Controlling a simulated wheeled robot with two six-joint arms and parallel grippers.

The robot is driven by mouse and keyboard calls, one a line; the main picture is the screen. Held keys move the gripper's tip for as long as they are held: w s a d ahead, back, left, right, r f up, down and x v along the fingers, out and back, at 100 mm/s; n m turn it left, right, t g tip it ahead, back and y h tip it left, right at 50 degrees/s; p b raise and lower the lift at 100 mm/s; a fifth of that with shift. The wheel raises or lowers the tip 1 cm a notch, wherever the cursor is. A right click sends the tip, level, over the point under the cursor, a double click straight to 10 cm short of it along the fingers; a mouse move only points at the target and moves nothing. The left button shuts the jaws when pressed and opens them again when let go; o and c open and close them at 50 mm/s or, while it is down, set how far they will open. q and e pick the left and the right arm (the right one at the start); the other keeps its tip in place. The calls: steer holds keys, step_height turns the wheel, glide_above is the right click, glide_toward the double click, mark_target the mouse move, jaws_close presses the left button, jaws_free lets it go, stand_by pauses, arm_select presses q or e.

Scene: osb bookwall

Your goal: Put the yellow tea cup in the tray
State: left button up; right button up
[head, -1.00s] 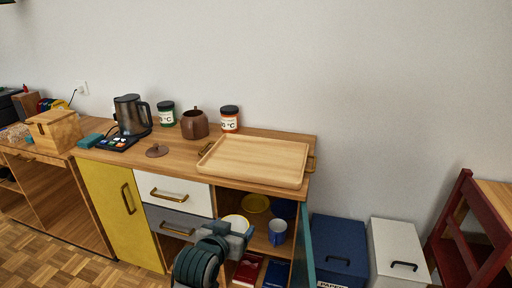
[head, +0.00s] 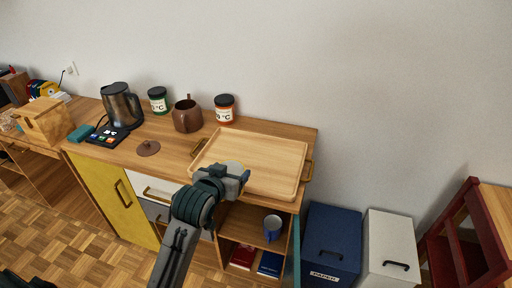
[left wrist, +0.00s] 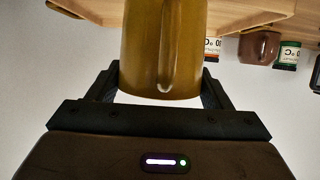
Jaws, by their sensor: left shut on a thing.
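The yellow tea cup (left wrist: 165,50) fills the middle of the left wrist view, between the fingers of my left gripper (left wrist: 160,95). In the head view only a pale bit of the cup (head: 234,166) shows past my left gripper (head: 232,174), which is shut on it. The light wooden tray (head: 265,150) lies on the cabinet top, with a brass handle at each end. The gripper and cup overlap the tray's front left part in the head view; the height above it is hard to tell. The tray also shows in the left wrist view (left wrist: 240,14). My right gripper is out of view.
Behind and left of the tray stand a brown teapot (head: 187,116), two jars, a kettle (head: 122,105) and a brown lid (head: 148,148). Below, an open compartment holds a blue mug (head: 272,228) and books. The tray's visible surface is clear.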

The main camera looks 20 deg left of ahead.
arm_select(q)
steer(key=w+a+f+p, duration=0.1)
steer(key=w+a, duration=0.1)
steer(key=w, duration=0.2)
steer(key=w+a+f+p, duration=0.1)
steer(key=w+a+p, duration=0.1)
steer(key=w, duration=0.3)
steer(key=w+a+f+p, duration=0.1)
steer(key=w+a, duration=0.2)
steer(key=w, duration=0.2)
steer(key=shift+w+f+p, duration=0.15)
steer(key=shift+f+p, duration=0.15)
steer(key=shift+f, duration=0.4)
steer(key=shift+f, duration=0.15)
steer(key=o, duration=1.1)
steer(key=b+v, duration=0.2)
steer(key=v, duration=1)
